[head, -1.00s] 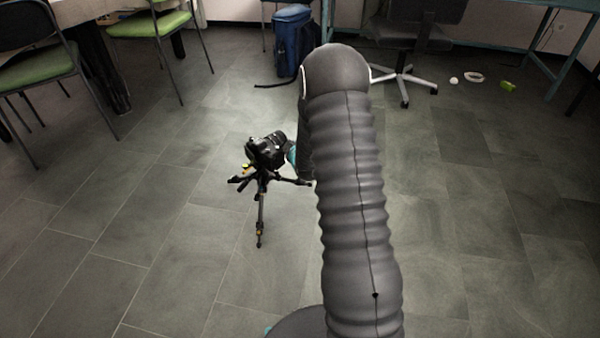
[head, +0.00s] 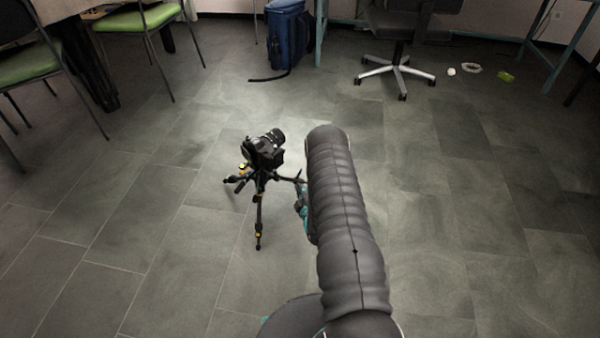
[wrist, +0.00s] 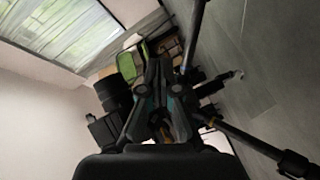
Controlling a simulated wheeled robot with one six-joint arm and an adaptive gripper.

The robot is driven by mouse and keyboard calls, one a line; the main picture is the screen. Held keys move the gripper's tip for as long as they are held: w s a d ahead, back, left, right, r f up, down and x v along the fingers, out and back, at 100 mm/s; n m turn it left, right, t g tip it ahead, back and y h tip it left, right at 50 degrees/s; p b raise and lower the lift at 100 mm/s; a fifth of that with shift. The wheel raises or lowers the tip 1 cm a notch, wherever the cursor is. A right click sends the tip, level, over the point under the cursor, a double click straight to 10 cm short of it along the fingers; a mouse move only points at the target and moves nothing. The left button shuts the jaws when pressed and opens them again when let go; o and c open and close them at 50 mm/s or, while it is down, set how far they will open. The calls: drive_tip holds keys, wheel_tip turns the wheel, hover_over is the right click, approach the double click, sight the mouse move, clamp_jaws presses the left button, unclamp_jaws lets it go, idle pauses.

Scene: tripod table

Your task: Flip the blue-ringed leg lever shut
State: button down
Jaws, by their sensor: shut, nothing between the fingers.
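A small black tripod (head: 260,205) stands on the floor left of my arm in the head view, with a black camera (head: 262,150) on top. Yellow rings show on two of its legs; I cannot make out a blue ring or its lever. In the wrist view, dark tripod legs (wrist: 245,138) spread to the right, and the camera (wrist: 112,95) is at the left. My gripper (wrist: 157,78) is shut and empty, pointing in among these parts; I cannot tell whether it touches any.
Green-seated chairs (head: 148,18) and a table are at the back left. A blue bag (head: 285,38) and a wheeled office chair (head: 397,72) stand behind. Small items (head: 472,68) lie at the back right. The tiled floor around the tripod is clear.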

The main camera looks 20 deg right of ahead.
sight(300, 173)
drive_tip(key=shift+w, duration=0.1)
drive_tip(key=w+d+f, duration=0.3)
drive_tip(key=w+d, duration=0.2)
drive_tip(key=w, duration=0.4)
drive_tip(key=shift+w+b, duration=0.4)
drive_tip(key=shift+w+a, duration=0.1)
drive_tip(key=shift+a, duration=0.05)
